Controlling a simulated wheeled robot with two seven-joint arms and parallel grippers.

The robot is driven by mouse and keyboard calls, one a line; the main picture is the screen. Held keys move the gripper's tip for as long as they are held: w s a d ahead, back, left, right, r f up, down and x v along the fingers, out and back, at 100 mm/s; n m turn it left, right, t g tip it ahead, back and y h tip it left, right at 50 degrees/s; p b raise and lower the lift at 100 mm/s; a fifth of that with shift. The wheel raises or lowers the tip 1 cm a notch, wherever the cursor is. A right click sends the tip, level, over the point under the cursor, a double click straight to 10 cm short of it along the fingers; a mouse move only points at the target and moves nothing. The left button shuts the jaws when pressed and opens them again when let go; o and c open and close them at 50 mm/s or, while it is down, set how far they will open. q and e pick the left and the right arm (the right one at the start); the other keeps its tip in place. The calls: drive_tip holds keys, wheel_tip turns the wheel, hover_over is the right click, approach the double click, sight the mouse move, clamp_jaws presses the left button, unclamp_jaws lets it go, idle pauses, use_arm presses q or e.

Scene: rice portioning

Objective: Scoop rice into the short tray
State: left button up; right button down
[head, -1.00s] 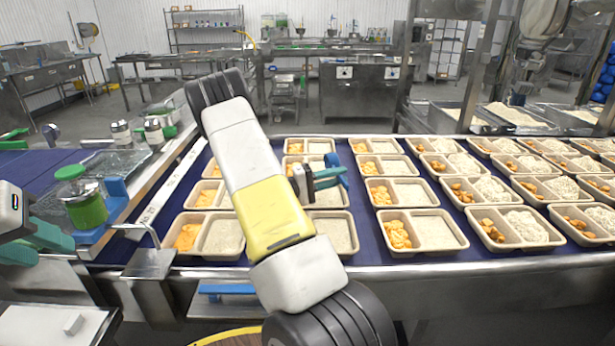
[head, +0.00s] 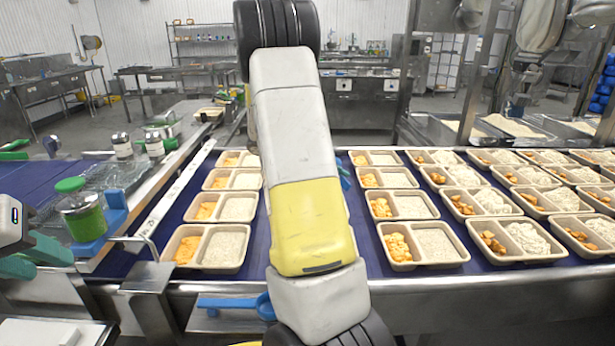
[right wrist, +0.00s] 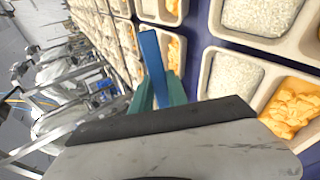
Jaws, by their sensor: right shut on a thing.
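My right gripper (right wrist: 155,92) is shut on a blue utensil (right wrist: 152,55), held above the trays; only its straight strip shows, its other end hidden. In the head view my right arm covers most of that gripper. My left gripper (head: 38,258) is at the far left edge, its teal fingers apart and empty. Two-part tan trays stand in rows, with orange food and rice. The front left tray (head: 247,236) and the front middle tray (head: 468,258) hold flat rice; the front right tray (head: 566,252) has heaped rice. I cannot tell which is short.
The trays stand on a blue conveyor (head: 265,262). A blue scoop (head: 235,302) lies by its front metal edge. A green-lidded jar (head: 80,212) stands at left in a blue holder. Large bins of rice (head: 512,126) stand behind at right.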

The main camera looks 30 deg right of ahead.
drive_tip(key=y, duration=0.3)
drive_tip(key=r+t+y, duration=0.1)
drive_tip(key=y, duration=0.2)
drive_tip(key=shift+s+d+r+t, duration=0.1)
drive_tip(key=shift+d+r+t, duration=0.1)
drive_tip(key=shift+t, duration=0.1)
drive_tip(key=shift+a+r+t+y, duration=0.1)
drive_tip(key=shift+a+t+y, duration=0.15)
drive_tip(key=shift+y, duration=0.85)
